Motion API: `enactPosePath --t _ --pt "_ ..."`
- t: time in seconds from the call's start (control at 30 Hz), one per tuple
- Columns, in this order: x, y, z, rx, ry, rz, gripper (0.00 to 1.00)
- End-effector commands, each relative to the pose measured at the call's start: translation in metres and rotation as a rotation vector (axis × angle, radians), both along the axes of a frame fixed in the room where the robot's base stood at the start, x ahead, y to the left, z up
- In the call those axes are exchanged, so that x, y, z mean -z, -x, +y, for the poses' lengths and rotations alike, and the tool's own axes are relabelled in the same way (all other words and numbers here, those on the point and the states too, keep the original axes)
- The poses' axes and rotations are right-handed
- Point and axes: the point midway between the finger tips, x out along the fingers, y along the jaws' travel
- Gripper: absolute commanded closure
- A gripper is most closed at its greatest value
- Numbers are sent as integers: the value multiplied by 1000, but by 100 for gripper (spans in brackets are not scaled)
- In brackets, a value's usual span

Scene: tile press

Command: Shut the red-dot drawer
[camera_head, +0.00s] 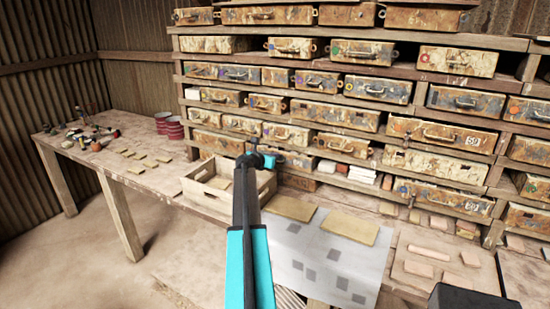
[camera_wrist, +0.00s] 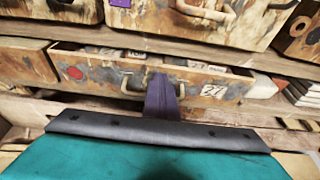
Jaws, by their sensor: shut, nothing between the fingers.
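The red-dot drawer (camera_wrist: 102,77) is in the middle of the wrist view. My gripper (camera_wrist: 162,82) is shut and empty. In the head view my gripper (camera_head: 262,158) reaches up to the lower drawer row and hides much of that area.
A drawer with a purple tag (camera_wrist: 165,12) is above. A wooden crate (camera_head: 207,193) stands on the bench left of my arm. A grey spotted sheet (camera_head: 312,257) and yellowish tiles (camera_head: 350,228) lie to its right.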

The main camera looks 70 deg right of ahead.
Motion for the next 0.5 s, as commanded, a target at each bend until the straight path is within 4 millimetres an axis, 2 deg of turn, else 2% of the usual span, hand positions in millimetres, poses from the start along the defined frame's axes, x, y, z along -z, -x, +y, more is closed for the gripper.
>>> enactPosePath --t 0.03,0.5 --pt "-5 -1 3 -5 5 0 100" --pt "-18 -4 56 -1 0 0 100"
